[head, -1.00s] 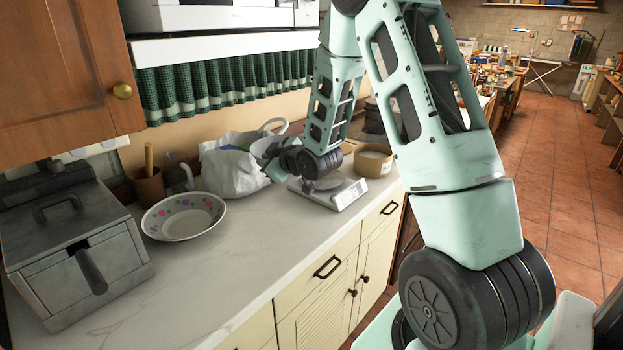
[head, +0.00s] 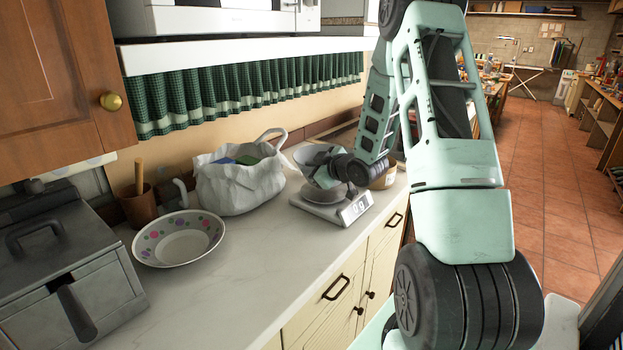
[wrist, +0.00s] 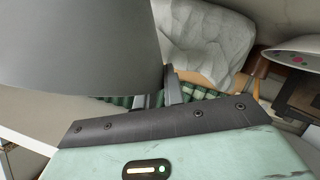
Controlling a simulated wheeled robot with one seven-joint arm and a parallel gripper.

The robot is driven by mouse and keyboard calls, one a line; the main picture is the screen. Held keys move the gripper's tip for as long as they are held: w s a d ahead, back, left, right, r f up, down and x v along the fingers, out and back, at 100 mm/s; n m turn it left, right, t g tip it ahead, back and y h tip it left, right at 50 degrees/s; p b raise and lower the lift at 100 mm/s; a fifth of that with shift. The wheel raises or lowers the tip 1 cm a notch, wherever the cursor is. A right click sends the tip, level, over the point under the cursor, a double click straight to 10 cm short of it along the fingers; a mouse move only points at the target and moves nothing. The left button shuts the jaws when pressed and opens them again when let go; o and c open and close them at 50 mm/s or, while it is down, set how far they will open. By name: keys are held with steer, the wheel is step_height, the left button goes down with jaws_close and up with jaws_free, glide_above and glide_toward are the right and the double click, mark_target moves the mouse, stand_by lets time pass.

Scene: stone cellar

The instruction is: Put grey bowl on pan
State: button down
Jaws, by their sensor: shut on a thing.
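The grey bowl (head: 309,160) is at my gripper (head: 328,171), over the round pan (head: 318,193) of a white kitchen scale (head: 340,210) on the counter. My gripper hides part of the bowl in the head view. In the wrist view the bowl (wrist: 75,45) fills the upper left as a large smooth grey surface, with the gripper's fingers (wrist: 158,98) shut on its edge. I cannot tell whether the bowl's base touches the pan. The scale's front display is lit and faces the counter edge.
A white bag (head: 240,182) stands left of the scale, and a flower-rimmed dish (head: 178,247) lies further left. A tan container (head: 384,175) stands close behind my gripper on the right. The counter in front of the bag is clear.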

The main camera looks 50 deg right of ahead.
steer(key=shift+f, duration=1.75)
steer(key=c, duration=1.5)
jaws_free()
